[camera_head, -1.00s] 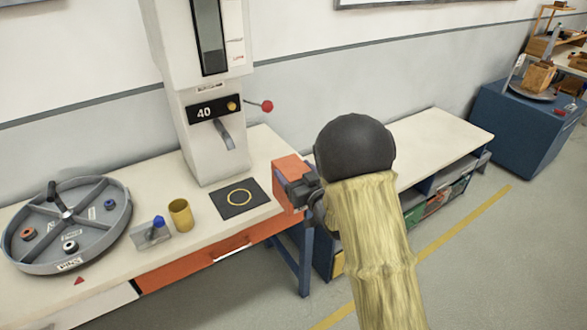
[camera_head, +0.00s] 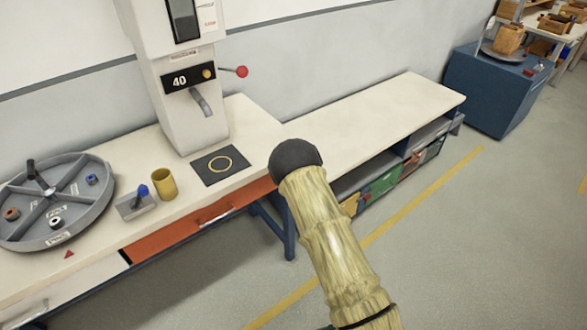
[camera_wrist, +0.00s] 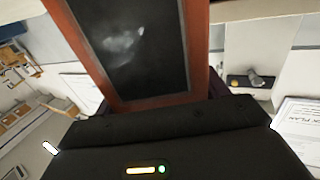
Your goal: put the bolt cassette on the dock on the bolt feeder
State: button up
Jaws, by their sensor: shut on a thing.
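An orange-framed box with a dark window, which looks like the bolt cassette (camera_wrist: 135,45), fills the upper middle of the wrist view, tilted. My gripper (camera_wrist: 160,103) is shut on its near end; its dark body covers the bottom of that view. In the head view my arm hides the gripper and the cassette. I cannot make out a bolt feeder or its dock for certain in either view.
A pale column machine marked 40 (camera_head: 180,110) stands on the left bench, with a black mat (camera_head: 220,164) before it. A grey round tray (camera_head: 85,208) and yellow cup (camera_head: 163,184) are nearby. The right bench top (camera_head: 375,115) is clear. A blue cabinet (camera_head: 490,90) stands farther right.

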jog(key=s+d+f+m+h, duration=0.1)
jog(key=s+d+f+h, duration=0.2)
jog(key=d+f, duration=0.3)
notch_tip(320, 180, down, 3)
jog(key=shift+s+d+r+m, duration=0.2)
jog(key=shift+s+d+m, duration=0.2)
jog(key=shift+s, duration=0.5)
